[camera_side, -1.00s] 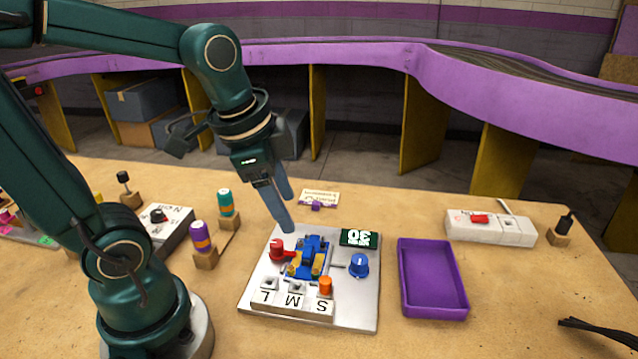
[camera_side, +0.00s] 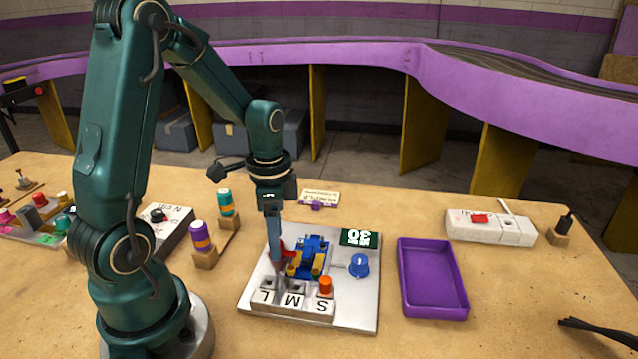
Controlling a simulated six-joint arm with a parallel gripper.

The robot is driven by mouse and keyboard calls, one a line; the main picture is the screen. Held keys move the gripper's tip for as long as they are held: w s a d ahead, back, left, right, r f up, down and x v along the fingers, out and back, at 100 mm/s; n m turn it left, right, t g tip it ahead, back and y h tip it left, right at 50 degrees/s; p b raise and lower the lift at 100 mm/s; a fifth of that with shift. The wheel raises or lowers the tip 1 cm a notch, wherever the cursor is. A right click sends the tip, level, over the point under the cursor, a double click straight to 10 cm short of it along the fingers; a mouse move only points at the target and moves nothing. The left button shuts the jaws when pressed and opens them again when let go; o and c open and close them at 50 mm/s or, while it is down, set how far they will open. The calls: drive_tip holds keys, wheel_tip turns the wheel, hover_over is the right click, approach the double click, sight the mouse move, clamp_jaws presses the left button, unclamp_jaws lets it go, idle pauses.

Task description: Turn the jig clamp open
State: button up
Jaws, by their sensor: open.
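The jig is a light grey plate (camera_side: 357,311) on the table. A blue toy car body (camera_side: 312,255) sits in its middle. The red clamp (camera_side: 288,246) is just left of the car, partly hidden by my gripper. My gripper (camera_side: 278,265) is open and points straight down at the red clamp, its fingers low over the plate. I cannot tell whether the fingers touch the clamp or stand on both sides of it.
A block marked L, M, S (camera_side: 291,302) with an orange peg (camera_side: 325,286) lies at the plate's front. A blue knob (camera_side: 358,265) and a green display reading 30 (camera_side: 359,238) are on the right. A purple tray (camera_side: 462,302) stands further right. Purple and teal spools (camera_side: 201,236) stand left.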

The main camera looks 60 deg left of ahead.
drive_tip(key=shift+f, duration=0.2)
clamp_jaws()
